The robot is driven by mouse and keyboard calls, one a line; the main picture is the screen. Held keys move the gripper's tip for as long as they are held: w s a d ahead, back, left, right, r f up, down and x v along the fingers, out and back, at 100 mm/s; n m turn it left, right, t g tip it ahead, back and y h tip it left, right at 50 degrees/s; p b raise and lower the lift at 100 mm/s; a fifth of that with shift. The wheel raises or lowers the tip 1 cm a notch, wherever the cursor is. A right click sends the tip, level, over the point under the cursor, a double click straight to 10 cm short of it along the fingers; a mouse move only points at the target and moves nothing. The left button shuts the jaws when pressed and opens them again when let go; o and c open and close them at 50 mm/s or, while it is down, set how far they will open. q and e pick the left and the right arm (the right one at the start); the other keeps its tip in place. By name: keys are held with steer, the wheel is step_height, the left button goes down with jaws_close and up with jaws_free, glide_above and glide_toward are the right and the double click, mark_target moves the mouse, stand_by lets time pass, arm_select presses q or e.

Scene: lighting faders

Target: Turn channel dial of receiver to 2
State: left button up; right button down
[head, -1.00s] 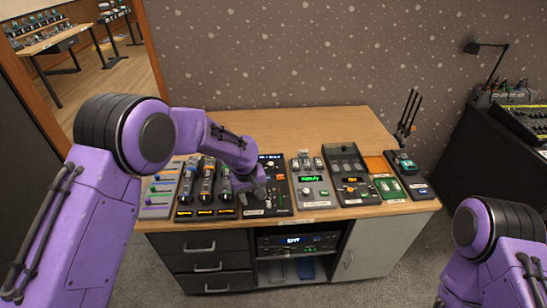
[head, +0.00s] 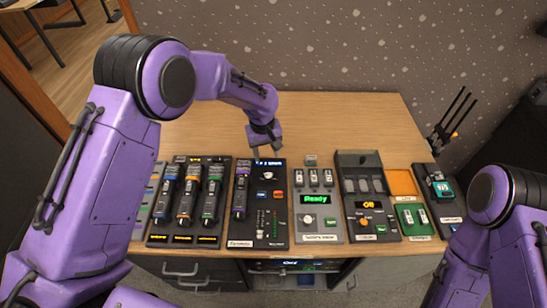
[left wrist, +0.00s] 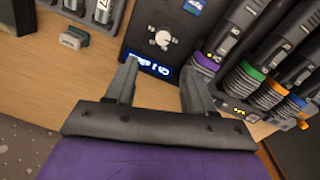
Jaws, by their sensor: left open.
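The receiver (head: 268,225) is a black panel on the desk with a lit display at its far edge and a microphone in a slot on its left side. In the left wrist view its display (left wrist: 150,66) glows blue-white and seems to read "CH 1". The white channel dial (left wrist: 163,40) lies just beyond the display, with small marks around it. My left gripper (head: 267,150) is open and empty above the receiver's far edge. In the left wrist view its fingers (left wrist: 160,70) flank the display, short of the dial. My right gripper is out of view.
Microphones stand in a charger (head: 188,238) to the left. A grey unit with a green "Ready" display (head: 316,199) and a black unit with an orange display (head: 368,205) stand to the right. The desk (head: 335,120) behind the devices is clear.

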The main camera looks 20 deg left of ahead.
arm_select(q)
steer(key=p, duration=0.2)
glide_above(268, 175)
steer(key=s, duration=0.1)
step_height(268, 175, down, 6)
steer(key=shift+s, duration=0.1)
steer(key=f, duration=0.1)
steer(key=w+f, duration=0.1)
steer(key=f, duration=0.2)
steer(key=shift+w+f, duration=0.1)
steer(key=shift+w, duration=0.25)
steer(key=shift+s+r, duration=0.3)
steer(key=shift+s, duration=0.05)
steer(key=shift+c, duration=0.3)
jaws_close()
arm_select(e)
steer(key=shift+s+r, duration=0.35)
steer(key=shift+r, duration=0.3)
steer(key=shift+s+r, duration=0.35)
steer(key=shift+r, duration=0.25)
